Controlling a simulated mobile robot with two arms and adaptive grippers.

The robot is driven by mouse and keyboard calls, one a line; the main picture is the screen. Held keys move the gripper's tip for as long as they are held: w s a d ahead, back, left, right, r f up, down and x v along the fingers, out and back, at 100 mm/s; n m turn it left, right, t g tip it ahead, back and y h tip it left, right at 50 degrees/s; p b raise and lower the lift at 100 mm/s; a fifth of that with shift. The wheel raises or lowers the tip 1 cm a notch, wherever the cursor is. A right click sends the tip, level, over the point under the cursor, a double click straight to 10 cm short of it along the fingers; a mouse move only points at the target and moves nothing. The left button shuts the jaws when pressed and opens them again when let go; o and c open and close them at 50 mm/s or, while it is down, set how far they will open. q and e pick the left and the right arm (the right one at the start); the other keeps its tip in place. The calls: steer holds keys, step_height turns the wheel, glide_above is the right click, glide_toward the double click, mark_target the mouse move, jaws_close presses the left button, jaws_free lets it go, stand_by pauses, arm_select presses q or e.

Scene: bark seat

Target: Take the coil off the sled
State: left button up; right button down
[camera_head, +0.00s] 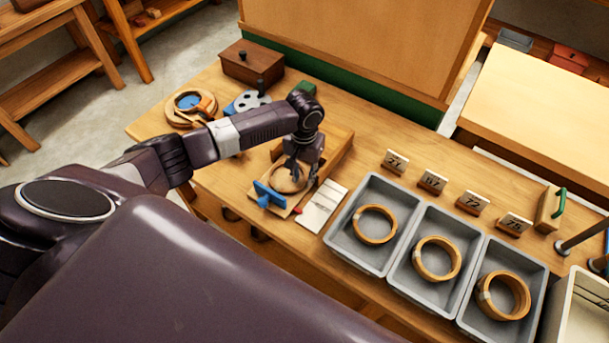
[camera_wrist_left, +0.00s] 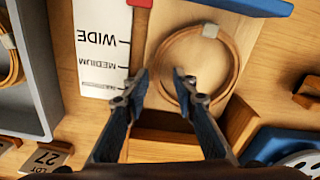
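The coil is a thin tan ring with a pale grey clip. It lies flat on the wooden sled (camera_wrist_left: 162,28) in the wrist view, where the coil (camera_wrist_left: 234,62) sits right of centre. In the head view the coil (camera_head: 279,187) is partly hidden by my left gripper (camera_head: 304,172), which comes down over its far right side. The gripper's fingers (camera_wrist_left: 161,82) are apart: in the wrist view one tip appears outside the ring and the other overlaps its inside. I cannot tell whether they touch it. My right gripper is not in view.
A blue block (camera_head: 284,202) stands at the sled's near edge. A white WIDE/MEDIUM card (camera_head: 322,206) lies beside it. Grey bins (camera_head: 358,252) with coils stand to the right, behind them number signs (camera_head: 396,162). A ring-shaped holder (camera_head: 188,104) and a dark box (camera_head: 252,64) are at back left.

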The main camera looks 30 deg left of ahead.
arm_select(q)
steer(key=shift+d, duration=0.15)
steer(key=shift+w+r, duration=0.1)
steer(key=shift+r, duration=0.05)
step_height(320, 180, up, 12)
stand_by(0.3)
steer(key=shift+f, duration=0.2)
